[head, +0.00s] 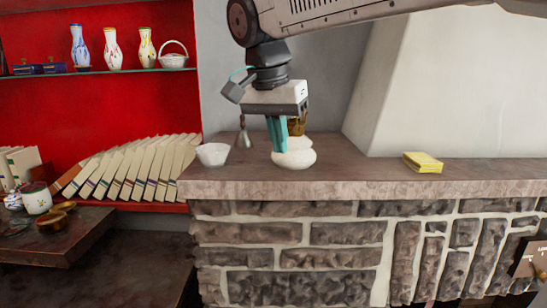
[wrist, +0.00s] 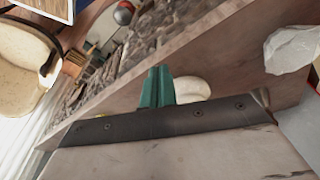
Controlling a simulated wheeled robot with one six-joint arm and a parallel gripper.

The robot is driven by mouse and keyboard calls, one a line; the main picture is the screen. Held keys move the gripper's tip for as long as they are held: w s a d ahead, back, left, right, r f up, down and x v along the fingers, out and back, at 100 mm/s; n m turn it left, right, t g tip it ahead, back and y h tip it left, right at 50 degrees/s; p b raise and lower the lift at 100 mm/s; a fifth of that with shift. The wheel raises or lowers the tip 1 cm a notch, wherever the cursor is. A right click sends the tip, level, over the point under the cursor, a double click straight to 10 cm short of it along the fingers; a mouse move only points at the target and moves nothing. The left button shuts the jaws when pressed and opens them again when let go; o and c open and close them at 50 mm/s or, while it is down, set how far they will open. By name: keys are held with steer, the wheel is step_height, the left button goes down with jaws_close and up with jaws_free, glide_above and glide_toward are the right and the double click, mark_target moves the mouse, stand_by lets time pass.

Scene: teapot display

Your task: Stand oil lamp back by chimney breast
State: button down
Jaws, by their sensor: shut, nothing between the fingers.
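A white, rounded object with a brass-coloured part above it, which looks like the oil lamp (head: 294,159), stands on the stone ledge (head: 345,173) in the head view. My gripper (head: 280,150) points down right at it, with its teal fingers shut and empty. The fingers overlap the lamp's left side and hide part of it; I cannot tell whether they touch it. In the wrist view the shut fingertips (wrist: 156,72) show beside a pale rounded shape, probably the lamp (wrist: 190,88), partly hidden behind them. The pale sloping chimney breast (head: 440,90) rises from the ledge at the right.
A white bowl (head: 212,154) stands left of the lamp, near the ledge's left end. A small grey object (head: 243,136) is behind it. A yellow box (head: 422,162) lies to the right. The ledge between lamp and box is clear. Books (head: 130,168) line a red shelf at left.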

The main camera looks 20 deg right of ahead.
mark_target(277, 170)
steer(key=w+a+r+m, duration=0.2)
steer(key=w+a+m, duration=0.15)
steer(key=w, duration=0.25)
steer(key=shift+n+h, duration=0.25)
steer(key=shift+h, duration=0.15)
steer(key=x, duration=0.8)
steer(key=shift+f, duration=0.35)
steer(key=d, duration=0.1)
steer(key=w+d, duration=0.1)
steer(key=d, duration=0.1)
steer(key=shift+w+f, duration=0.25)
steer(key=shift+w+d, duration=0.2)
steer(key=shift+d, duration=0.25)
steer(key=shift+w, duration=0.1)
